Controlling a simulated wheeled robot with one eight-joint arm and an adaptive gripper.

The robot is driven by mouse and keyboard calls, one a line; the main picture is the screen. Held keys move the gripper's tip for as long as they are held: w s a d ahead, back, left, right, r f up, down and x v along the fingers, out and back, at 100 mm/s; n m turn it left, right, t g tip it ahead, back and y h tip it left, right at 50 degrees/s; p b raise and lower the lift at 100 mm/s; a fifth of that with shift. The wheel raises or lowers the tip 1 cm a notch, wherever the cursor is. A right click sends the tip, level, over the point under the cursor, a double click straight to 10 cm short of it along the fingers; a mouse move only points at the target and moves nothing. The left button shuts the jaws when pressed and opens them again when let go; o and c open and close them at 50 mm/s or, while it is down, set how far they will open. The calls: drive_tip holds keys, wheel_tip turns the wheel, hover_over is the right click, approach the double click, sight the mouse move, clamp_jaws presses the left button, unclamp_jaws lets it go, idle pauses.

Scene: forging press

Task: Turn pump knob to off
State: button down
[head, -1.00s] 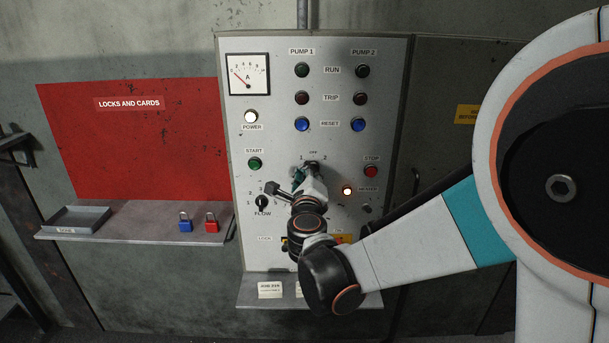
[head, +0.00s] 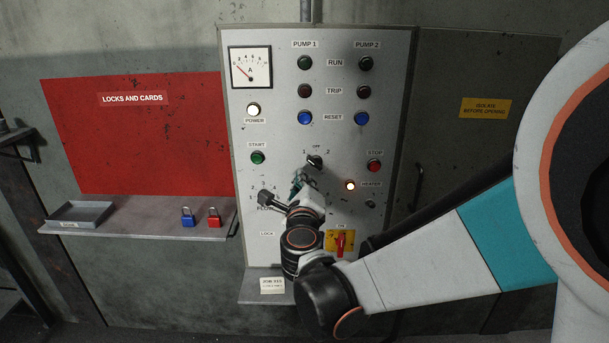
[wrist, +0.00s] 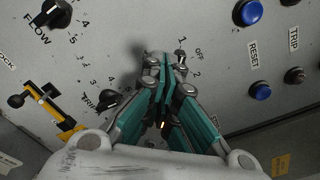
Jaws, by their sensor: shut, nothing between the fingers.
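The pump knob (head: 314,162) is a small black selector on the grey panel, below the OFF label with 1 to its left and 2 to its right. Its exact pointing direction is too small to tell. My gripper (head: 299,182) is shut and empty, just below and left of the knob, and looks apart from it in the head view. In the wrist view the teal fingers of my gripper (wrist: 166,58) are together and hide most of the knob; the 1, OFF and 2 marks show beside the fingertips.
Near my gripper are the START button (head: 258,158), STOP button (head: 374,166), lit heater lamp (head: 350,186) and red isolator handle (head: 341,243). The FLOW knob (wrist: 57,12) shows in the wrist view. A shelf (head: 130,231) with blue and red padlocks stands at left.

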drive_tip(key=s, duration=0.4)
drive_tip(key=shift+s, duration=0.2)
